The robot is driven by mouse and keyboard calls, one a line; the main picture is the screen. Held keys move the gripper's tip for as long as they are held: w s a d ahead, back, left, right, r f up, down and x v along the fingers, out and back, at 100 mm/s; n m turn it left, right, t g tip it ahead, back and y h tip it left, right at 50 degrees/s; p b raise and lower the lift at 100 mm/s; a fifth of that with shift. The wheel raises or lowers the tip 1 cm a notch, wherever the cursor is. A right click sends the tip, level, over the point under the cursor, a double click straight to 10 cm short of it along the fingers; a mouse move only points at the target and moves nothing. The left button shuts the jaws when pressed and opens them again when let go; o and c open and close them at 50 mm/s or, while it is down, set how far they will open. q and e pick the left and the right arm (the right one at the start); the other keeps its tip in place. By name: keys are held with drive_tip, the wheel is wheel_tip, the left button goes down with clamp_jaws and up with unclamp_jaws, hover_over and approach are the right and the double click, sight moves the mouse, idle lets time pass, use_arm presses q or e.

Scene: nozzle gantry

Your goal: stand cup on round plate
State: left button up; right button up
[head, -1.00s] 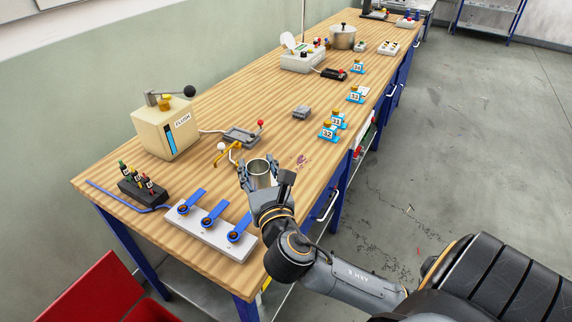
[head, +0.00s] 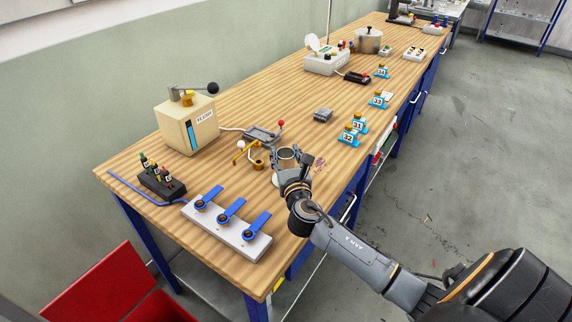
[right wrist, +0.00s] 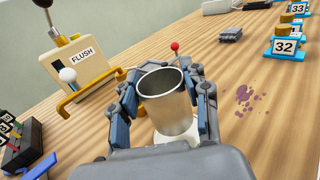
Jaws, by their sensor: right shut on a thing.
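My right gripper (head: 283,172) is shut on a grey metal cup (head: 286,157), with a finger on each side of it. In the right wrist view the cup (right wrist: 168,98) is upright or nearly so, its open mouth facing up and its inside looking empty. A white, rounded surface (right wrist: 178,139) shows just below the cup between the fingers; it may be the round plate. Most of it is hidden by the cup and gripper, and I cannot tell whether the cup touches it. My left gripper is not in view.
A gold pipe fixture (head: 243,152) and a grey tray with a red-knobbed lever (head: 264,134) stand close to the cup. The FLUSH box (head: 188,124) and a blue-lever strip (head: 228,222) are left. Numbered blue stands (head: 349,136) line the right edge. A purple stain (right wrist: 246,96) marks the table.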

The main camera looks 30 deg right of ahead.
sight(286, 162)
drive_tip(key=shift+w+d+f+b, duration=0.1)
drive_tip(key=shift+f+b, duration=0.3)
drive_tip(key=shift+f, duration=1.3)
drive_tip(key=shift+f, duration=0.1)
drive_tip(key=shift+f, duration=0.15)
drive_tip(key=o, duration=1.2)
drive_tip(key=shift+r, duration=0.4)
drive_tip(key=b+v, duration=0.1)
drive_tip(key=v, duration=1.1)
drive_tip(key=shift+f, duration=0.1)
